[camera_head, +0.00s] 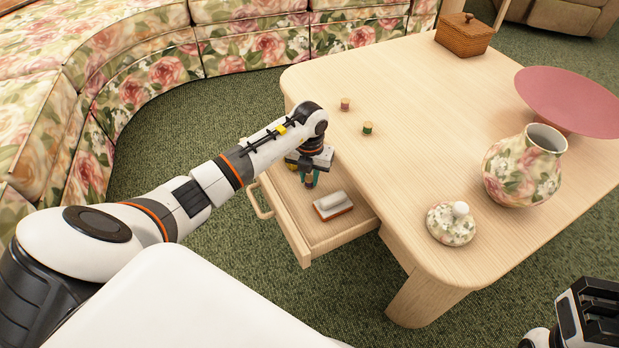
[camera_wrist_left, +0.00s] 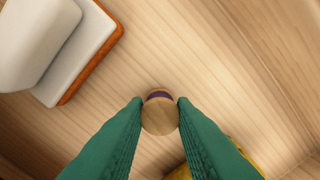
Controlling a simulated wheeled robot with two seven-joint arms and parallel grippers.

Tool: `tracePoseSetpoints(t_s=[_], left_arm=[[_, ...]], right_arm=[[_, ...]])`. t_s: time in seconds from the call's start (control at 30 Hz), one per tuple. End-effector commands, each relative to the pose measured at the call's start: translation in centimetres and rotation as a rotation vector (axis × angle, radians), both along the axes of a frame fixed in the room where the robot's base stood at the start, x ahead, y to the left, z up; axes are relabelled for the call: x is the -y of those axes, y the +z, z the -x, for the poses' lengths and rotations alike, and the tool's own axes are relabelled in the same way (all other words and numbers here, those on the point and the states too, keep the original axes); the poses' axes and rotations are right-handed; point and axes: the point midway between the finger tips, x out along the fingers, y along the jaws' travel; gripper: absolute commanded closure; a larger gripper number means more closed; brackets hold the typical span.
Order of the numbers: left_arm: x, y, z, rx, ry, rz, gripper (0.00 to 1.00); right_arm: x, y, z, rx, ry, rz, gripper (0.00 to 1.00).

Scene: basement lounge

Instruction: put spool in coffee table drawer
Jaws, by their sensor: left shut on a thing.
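The coffee table (camera_head: 420,110) has its drawer (camera_head: 305,240) pulled open on its left side. My left gripper (camera_head: 309,184) points down over the open drawer. Its green fingers (camera_wrist_left: 158,125) are shut on a small wooden spool (camera_wrist_left: 160,115) with purple thread, seen end-on in the left wrist view. The spool is above the drawer floor; I cannot tell whether it touches it. In the head view the held spool is not clear. My right gripper (camera_head: 590,318) is at the lower right corner, apart from the table; its fingers do not show clearly.
A white block with an orange base (camera_head: 334,205) lies in the drawer; something yellow (camera_wrist_left: 235,147) is beside the fingers. Two other spools, pinkish (camera_head: 345,104) and green (camera_head: 367,128), stand on the tabletop.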

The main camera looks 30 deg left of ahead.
Motion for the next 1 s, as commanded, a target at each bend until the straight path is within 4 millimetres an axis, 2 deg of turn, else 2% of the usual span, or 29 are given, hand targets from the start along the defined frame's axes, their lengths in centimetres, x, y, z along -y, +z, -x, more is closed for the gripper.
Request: tracePoseSetpoints(t_s=[0.37, 0.4, 0.5, 0.83, 0.9, 1.0], left_arm=[[0.0, -0.3, 0.0, 0.001, 0.0, 0.001, 0.98], [0.0, -0.2, -0.1, 0.002, 0.0, 0.001, 0.7], [0.0, -0.2, -0.1, 0.002, 0.0, 0.0, 0.55], [0.0, 0.1, -0.1, 0.001, 0.0, 0.001, 0.55], [0.0, 0.9, -0.1, 0.002, 0.0, -0.001, 0.55], [0.0, 2.7, -0.1, 0.005, 0.001, 0.0, 0.55]], right_arm=[[0.0, 0.0, 0.0, 0.003, 0.0, 0.001, 0.64], [0.0, 0.1, 0.0, 0.003, 0.0, 0.001, 0.64], [0.0, 0.1, 0.0, 0.003, 0.0, 0.001, 0.64], [0.0, 0.3, 0.0, 0.004, 0.0, 0.0, 0.64], [0.0, 0.7, 0.1, 0.008, 0.0, -0.001, 0.64], [0.1, -0.1, 0.2, -0.042, 0.001, -0.002, 0.64]])
